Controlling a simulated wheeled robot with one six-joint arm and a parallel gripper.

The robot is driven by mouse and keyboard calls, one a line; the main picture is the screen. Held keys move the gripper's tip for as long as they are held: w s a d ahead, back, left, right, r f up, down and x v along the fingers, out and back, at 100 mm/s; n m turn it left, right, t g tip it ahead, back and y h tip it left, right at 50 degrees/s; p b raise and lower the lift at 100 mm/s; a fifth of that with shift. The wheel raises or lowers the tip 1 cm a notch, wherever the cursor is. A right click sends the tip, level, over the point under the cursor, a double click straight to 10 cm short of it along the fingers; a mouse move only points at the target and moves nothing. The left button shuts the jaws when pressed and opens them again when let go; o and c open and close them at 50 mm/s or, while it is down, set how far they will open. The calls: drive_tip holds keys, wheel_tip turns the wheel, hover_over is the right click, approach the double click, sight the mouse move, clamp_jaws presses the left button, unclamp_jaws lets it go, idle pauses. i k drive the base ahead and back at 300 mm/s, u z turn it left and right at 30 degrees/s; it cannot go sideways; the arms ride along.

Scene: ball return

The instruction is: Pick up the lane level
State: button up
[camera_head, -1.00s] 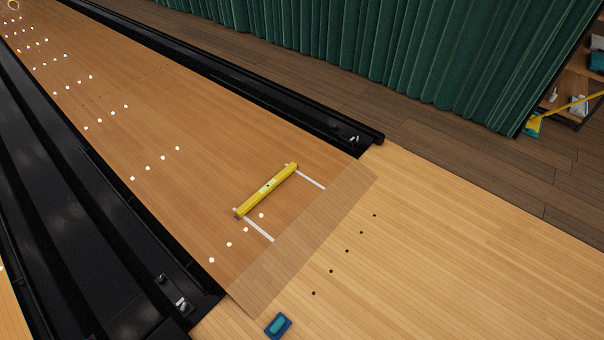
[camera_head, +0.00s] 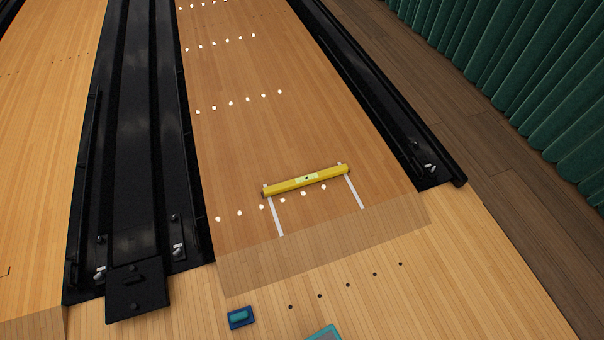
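The lane level (camera_head: 325,177) is a long yellow bar with a pale label and a dark vial at its middle. It lies across the bowling lane (camera_head: 240,75), near the lane's front end. Its two ends rest at the far ends of two white strips (camera_head: 275,216) on the lane. Nothing covers it. My gripper is not in view.
Black gutters (camera_head: 385,110) run along both sides of the lane. A small blue and teal block (camera_head: 240,317) lies on the floor in front. A teal-edged object (camera_head: 325,333) is cut off at the bottom edge. A green curtain (camera_head: 500,70) hangs at the right.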

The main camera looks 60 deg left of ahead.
sight(293, 184)
drive_tip(key=u, duration=0.6)
drive_tip(key=i, duration=0.8)
drive_tip(key=u, duration=1.3)
drive_tip(key=i, duration=0.5)
drive_tip(key=u, duration=0.4)
